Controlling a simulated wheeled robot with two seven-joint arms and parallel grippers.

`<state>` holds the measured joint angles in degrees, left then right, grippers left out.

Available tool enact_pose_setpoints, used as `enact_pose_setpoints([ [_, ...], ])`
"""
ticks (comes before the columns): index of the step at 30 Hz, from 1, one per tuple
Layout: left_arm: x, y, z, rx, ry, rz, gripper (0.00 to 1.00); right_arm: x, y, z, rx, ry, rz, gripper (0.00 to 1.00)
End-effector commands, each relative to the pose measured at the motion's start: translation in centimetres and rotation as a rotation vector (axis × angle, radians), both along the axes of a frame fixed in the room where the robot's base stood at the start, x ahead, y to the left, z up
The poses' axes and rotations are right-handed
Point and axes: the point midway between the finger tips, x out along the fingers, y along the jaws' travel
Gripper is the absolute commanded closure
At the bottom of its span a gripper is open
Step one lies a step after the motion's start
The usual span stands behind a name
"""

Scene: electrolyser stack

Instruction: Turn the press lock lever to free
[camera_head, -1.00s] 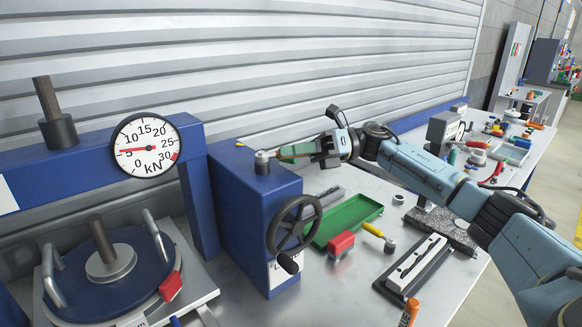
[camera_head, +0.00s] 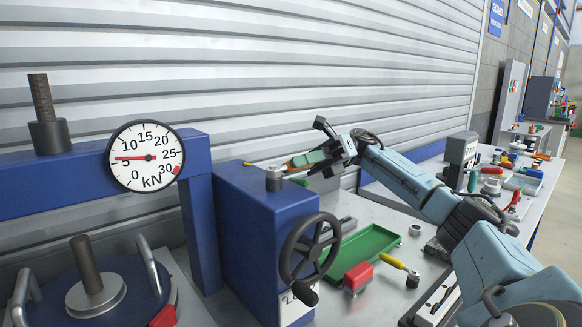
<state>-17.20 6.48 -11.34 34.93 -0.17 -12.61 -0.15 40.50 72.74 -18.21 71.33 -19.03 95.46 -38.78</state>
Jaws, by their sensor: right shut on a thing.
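The press lock lever (camera_head: 308,158) has a green handle and sits above the top of the blue press housing (camera_head: 245,215). Its grey metal pivot (camera_head: 274,179) stands on the housing. The handle points right and slightly toward the back wall. My right gripper (camera_head: 326,155) is shut on the handle's outer end, and its fingers hide part of it. A small green patch (camera_head: 298,181) shows below the handle, and a thin yellow-tipped piece (camera_head: 248,164) shows behind the pivot. My left gripper is not in view.
A black handwheel (camera_head: 310,248) is on the housing's front right. The kN gauge (camera_head: 145,157) reads about 5. A green tray (camera_head: 362,250), a red block (camera_head: 358,277) and a yellow-handled tool (camera_head: 400,268) lie on the bench to the right. The shutter wall (camera_head: 330,60) is close behind.

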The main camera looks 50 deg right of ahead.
Motion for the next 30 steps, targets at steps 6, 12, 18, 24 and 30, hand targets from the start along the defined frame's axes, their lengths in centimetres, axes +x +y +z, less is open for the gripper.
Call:
enact_pose_setpoints([
  [6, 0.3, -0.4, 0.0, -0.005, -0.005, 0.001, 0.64, 0.0, 0.1, 0.2, 0.003, -0.004, 0.004, 1.00],
  [12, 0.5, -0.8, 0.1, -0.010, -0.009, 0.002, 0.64, 0.0, 0.1, 0.2, 0.002, -0.003, 0.004, 0.59],
  [18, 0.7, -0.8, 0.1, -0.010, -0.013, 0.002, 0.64, 0.1, 0.1, 0.1, 0.001, -0.002, 0.003, 0.59],
  [24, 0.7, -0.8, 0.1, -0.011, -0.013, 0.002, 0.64, 0.0, -1.0, 0.2, 0.001, -0.004, 0.000, 0.59],
  [30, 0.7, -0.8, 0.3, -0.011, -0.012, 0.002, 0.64, -0.3, -3.7, 0.3, 0.004, -0.007, -0.001, 0.59],
])
